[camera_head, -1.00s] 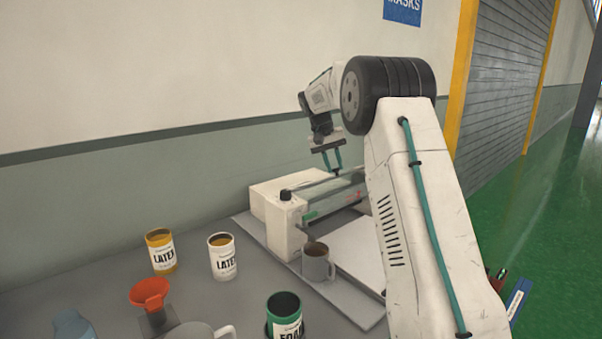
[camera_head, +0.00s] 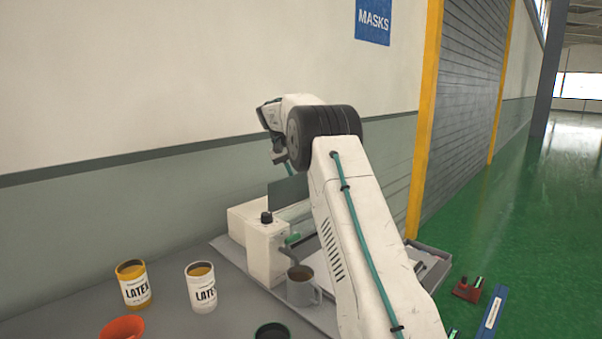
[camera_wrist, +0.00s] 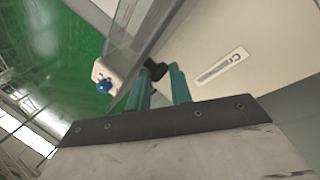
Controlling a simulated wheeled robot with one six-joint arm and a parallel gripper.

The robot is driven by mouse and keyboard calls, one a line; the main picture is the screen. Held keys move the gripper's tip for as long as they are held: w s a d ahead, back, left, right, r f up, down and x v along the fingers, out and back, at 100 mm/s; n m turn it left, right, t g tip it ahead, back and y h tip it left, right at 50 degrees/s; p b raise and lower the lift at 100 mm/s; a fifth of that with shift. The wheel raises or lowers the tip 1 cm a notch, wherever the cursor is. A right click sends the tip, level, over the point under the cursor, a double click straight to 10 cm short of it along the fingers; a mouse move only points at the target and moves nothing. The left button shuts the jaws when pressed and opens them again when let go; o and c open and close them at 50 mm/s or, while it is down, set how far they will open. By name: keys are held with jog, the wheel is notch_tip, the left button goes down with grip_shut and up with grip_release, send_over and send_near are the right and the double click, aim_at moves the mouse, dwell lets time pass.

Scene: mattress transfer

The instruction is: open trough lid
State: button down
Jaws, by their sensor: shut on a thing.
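The trough machine is a white box unit (camera_head: 262,250) on the table against the wall. Its lid (camera_head: 288,195) stands raised as a dark, steep panel above the unit. In the wrist view, a clear panel, apparently the lid (camera_wrist: 148,28), has a small black handle (camera_wrist: 155,69) near its edge. My gripper (camera_wrist: 160,80), with teal fingers, is shut on that handle. In the head view my gripper is small and partly hidden behind the lid, and my arm covers the right part of the trough.
A grey mug (camera_head: 301,288) stands in front of the unit. A yellow can (camera_head: 133,287), a white can (camera_head: 202,290), a dark-rimmed can (camera_head: 271,332) and an orange funnel (camera_head: 121,328) are on the table. The wall (camera_head: 180,200) is close behind.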

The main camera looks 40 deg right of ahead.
jog(key=shift+w+a+f+g, duration=0.3)
jog(key=shift+w+f+g, duration=0.2)
jog(key=shift+w+g, duration=0.15)
jog(key=shift+w+a+f+g, duration=0.25)
jog(key=shift+w+f+g, duration=0.3)
jog(key=shift+g, duration=0.2)
jog(key=shift+n, duration=0.3)
jog(key=c, duration=1.7)
grip_release()
jog(key=o, duration=0.5)
jog(key=shift+w+a, duration=0.1)
jog(key=shift+a, duration=0.05)
jog(key=shift+d+r, duration=0.25)
jog(key=shift+d, duration=0.05)
jog(key=shift+s+d+r, duration=0.1)
jog(key=shift+s+d, duration=0.15)
jog(key=shift+a, duration=0.1)
